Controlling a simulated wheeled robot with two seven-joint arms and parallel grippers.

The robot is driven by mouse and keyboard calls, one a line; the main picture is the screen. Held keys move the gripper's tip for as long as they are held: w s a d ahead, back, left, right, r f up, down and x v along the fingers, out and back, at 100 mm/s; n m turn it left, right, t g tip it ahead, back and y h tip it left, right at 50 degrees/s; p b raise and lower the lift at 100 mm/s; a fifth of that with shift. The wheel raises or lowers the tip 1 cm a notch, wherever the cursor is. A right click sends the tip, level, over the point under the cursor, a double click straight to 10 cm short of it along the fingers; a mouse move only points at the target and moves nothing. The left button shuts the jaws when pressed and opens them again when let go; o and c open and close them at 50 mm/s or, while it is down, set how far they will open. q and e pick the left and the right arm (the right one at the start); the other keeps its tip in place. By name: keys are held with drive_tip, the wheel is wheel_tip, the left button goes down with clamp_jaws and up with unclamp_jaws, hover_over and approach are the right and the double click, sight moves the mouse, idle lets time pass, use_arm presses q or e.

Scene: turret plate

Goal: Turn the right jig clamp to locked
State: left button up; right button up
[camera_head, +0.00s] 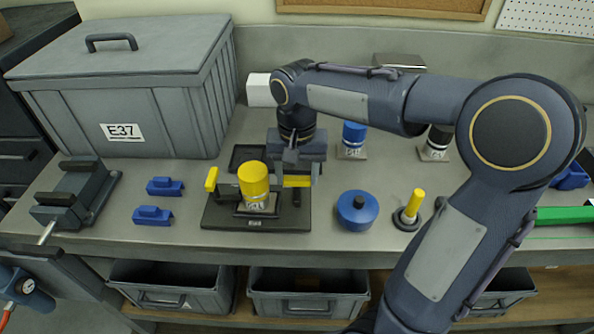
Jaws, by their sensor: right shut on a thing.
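A dark jig plate (222,214) lies on the bench with a yellow-capped turret (254,180) upright on it. The left jig clamp (211,179) has a yellow lever at the plate's left side, pointing roughly front to back. The right jig clamp (296,182) is at the plate's right side; its yellow lever lies roughly crosswise, partly hidden by my gripper. My right gripper (298,178) comes down from above and is shut on this lever. Its fingertips are partly hard to make out. My left gripper is not in view.
A large grey bin (170,120) stands at the back left, with a vise (72,198) and two blue blocks (152,215) in front. A blue round part (357,210) and a yellow-handled tool (411,207) stand right of the plate. A blue-capped turret (353,138) stands behind.

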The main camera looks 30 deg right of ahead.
drive_tip(key=n+p, duration=0.1)
drive_tip(key=n, duration=0.3)
drive_tip(key=shift+r, duration=0.1)
drive_tip(key=n+p, duration=0.1)
drive_tip(key=n, duration=0.4)
drive_tip(key=n+p, duration=0.1)
drive_tip(key=n, duration=0.3)
drive_tip(key=shift+n, duration=0.3)
drive_tip(key=shift+n+p, duration=0.55)
drive_tip(key=shift+n, duration=1.55)
drive_tip(key=o, duration=1)
